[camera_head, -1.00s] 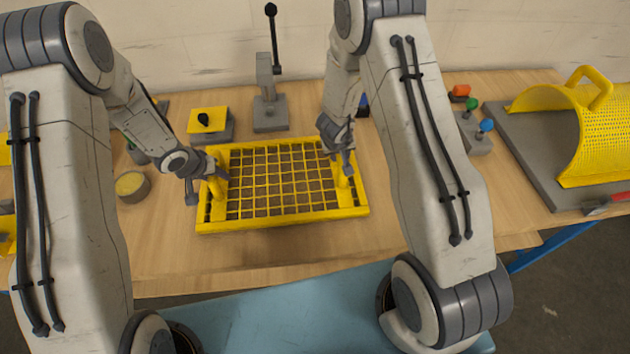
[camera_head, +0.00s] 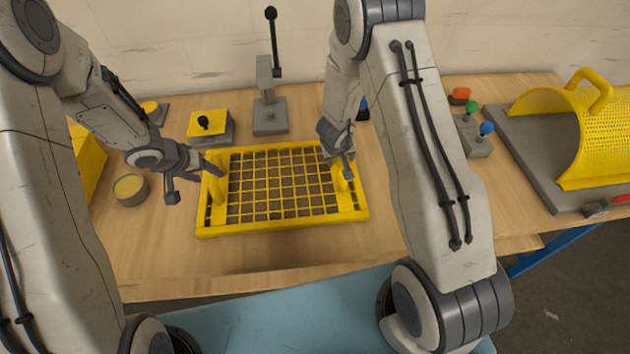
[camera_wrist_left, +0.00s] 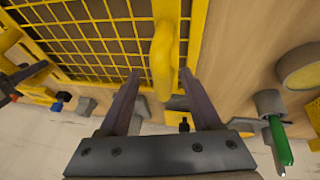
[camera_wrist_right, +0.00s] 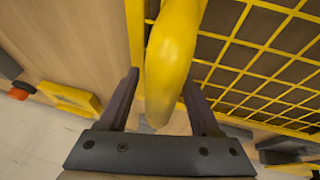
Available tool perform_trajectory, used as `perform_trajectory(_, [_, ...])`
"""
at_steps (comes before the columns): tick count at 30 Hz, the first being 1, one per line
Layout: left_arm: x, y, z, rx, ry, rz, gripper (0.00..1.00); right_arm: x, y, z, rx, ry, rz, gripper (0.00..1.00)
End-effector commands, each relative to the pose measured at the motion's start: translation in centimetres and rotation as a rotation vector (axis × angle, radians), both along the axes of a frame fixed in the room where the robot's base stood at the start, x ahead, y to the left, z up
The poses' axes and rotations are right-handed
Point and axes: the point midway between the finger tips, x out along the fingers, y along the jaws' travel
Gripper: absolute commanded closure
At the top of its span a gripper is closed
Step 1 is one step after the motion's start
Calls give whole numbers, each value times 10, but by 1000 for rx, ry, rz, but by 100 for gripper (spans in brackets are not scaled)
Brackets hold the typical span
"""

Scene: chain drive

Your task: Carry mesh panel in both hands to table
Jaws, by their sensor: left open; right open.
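The yellow mesh panel (camera_head: 280,229) lies flat on the wooden table (camera_head: 160,265), with an upright yellow handle near each end. My left gripper (camera_head: 195,181) is open just left of the left handle (camera_head: 216,188). In the left wrist view this handle (camera_wrist_left: 163,50) shows ahead, lined up with the gap between the fingers (camera_wrist_left: 162,80). My right gripper (camera_head: 341,164) is open at the right handle (camera_head: 342,183). In the right wrist view that handle (camera_wrist_right: 170,55) stands between the open fingers (camera_wrist_right: 160,85), with no clear contact.
A grey lever press (camera_head: 269,112) and a yellow-topped block (camera_head: 208,123) stand behind the panel. A round cup (camera_head: 131,190) stands at the left. At the right are a box with coloured knobs (camera_head: 474,140) and a curved yellow mesh guard (camera_head: 590,140) on a grey plate.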

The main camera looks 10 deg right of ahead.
Motion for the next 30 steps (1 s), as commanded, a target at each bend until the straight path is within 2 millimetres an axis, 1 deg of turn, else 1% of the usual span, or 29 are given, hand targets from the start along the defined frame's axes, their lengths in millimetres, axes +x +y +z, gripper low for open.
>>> perform_trajectory(1, [-3,2,8,1,-3,1,35,0,0,0,0,0,0,35])
perform_trajectory(3, [-6,5,17,2,-3,0,35,0,0,0,0,0,0,35])
perform_trajectory(7, [-11,7,30,-1,-2,-1,35,0,0,0,0,0,0,35])
perform_trajectory(12, [-16,10,39,-1,-1,0,35,0,0,0,0,0,0,35])
perform_trajectory(17, [-17,11,42,0,1,1,35,-1,1,5,0,-1,0,35])
perform_trajectory(20, [-18,11,42,0,1,1,35,-5,4,16,0,-3,0,35])
perform_trajectory(27, [-17,10,42,0,1,1,35,-23,15,60,2,-5,0,35])
perform_trajectory(30, [-17,10,42,0,1,1,35,-28,18,75,0,-4,-1,35])
